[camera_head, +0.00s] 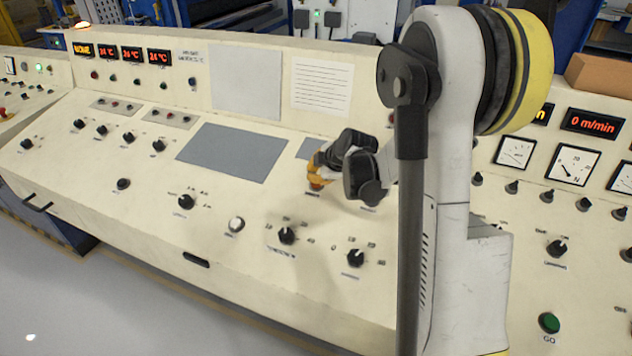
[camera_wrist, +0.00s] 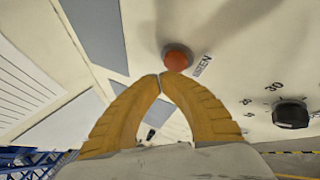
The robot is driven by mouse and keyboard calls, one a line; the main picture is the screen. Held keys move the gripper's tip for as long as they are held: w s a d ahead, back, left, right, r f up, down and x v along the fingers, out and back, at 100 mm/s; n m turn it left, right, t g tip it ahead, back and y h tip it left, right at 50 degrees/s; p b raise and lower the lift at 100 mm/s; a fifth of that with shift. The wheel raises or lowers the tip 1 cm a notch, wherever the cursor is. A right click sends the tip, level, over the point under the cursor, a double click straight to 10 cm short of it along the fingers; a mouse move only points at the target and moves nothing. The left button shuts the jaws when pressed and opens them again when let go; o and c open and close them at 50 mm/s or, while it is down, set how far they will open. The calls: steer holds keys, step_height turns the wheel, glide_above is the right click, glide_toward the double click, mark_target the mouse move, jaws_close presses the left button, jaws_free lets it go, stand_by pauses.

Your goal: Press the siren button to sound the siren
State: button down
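The siren button is a round red-orange cap (camera_wrist: 177,57) on the cream console, with a partly legible label ending in "REN" beside it. In the head view it shows as a small orange-red spot (camera_head: 316,185) just under my fingers. My gripper (camera_wrist: 162,76) has two ribbed yellow-orange fingers with their tips together and nothing between them. The tips appear right beside the button's lower edge in the wrist view; I cannot tell whether they touch it. In the head view my gripper (camera_head: 317,171) is small and partly hidden by my wrist.
The sloped console (camera_head: 90,175) carries several black knobs, including one (camera_wrist: 291,113) right of the button. A white button (camera_head: 236,224) and a green button (camera_head: 549,322) sit farther off. Grey panels (camera_head: 233,152) lie flat on the console. My arm hides part of its right side.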

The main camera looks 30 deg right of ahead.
mark_target(312, 184)
steer(key=shift+s+a+r+p, duration=0.15)
steer(key=shift+r+p, duration=0.4)
steer(key=shift+r, duration=0.3)
steer(key=shift+s+a+r+p, duration=0.1)
steer(key=shift+a+r+p, duration=0.05)
steer(key=shift+r+p, duration=0.55)
steer(key=shift+s+a+r+p, duration=0.15)
steer(key=shift+r+p, duration=0.3)
steer(key=shift+r, duration=0.5)
